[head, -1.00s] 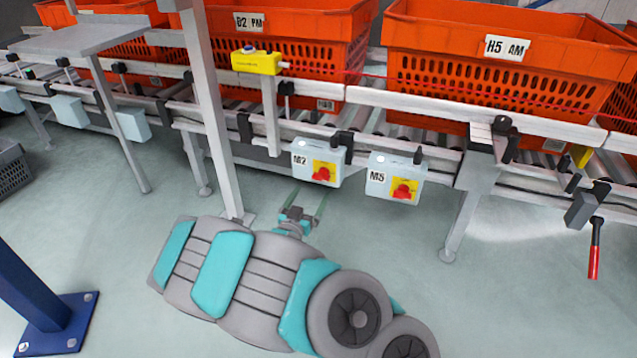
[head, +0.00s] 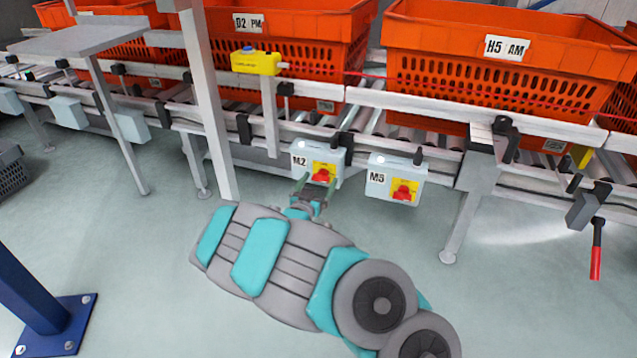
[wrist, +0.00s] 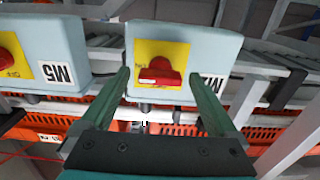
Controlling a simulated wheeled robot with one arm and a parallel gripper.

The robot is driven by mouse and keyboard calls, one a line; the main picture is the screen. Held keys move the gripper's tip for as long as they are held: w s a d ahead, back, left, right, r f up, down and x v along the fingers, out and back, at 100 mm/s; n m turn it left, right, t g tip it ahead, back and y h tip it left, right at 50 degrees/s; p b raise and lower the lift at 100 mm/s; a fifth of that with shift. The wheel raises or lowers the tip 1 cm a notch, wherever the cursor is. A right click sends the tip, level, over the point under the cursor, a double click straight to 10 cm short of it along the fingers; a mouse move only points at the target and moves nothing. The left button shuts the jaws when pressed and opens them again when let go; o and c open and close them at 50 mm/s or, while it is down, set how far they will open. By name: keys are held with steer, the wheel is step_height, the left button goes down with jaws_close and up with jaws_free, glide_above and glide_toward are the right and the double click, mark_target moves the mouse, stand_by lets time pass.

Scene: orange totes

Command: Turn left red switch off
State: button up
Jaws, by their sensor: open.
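The left red switch (head: 321,176) sits on a yellow plate on the grey box marked M2 (head: 302,158), fixed under the conveyor. In the wrist view the red switch (wrist: 160,72) is upside down with its knob lying roughly crosswise, between my two green fingers. My gripper (head: 316,184) is open in front of the M2 box. In the wrist view my gripper (wrist: 157,78) has one finger on each side of the knob, apart from it. The right red switch (head: 402,192) is on the M5 box (head: 378,180), just to the right.
Orange totes (head: 510,60) stand on the roller conveyor above the boxes. A yellow button box (head: 256,62) is on the rail. A grey post (head: 207,110) stands left of my gripper. A conveyor leg (head: 462,225) is at the right.

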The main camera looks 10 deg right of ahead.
steer(key=shift+c, duration=0.2)
steer(key=c, duration=1.3)
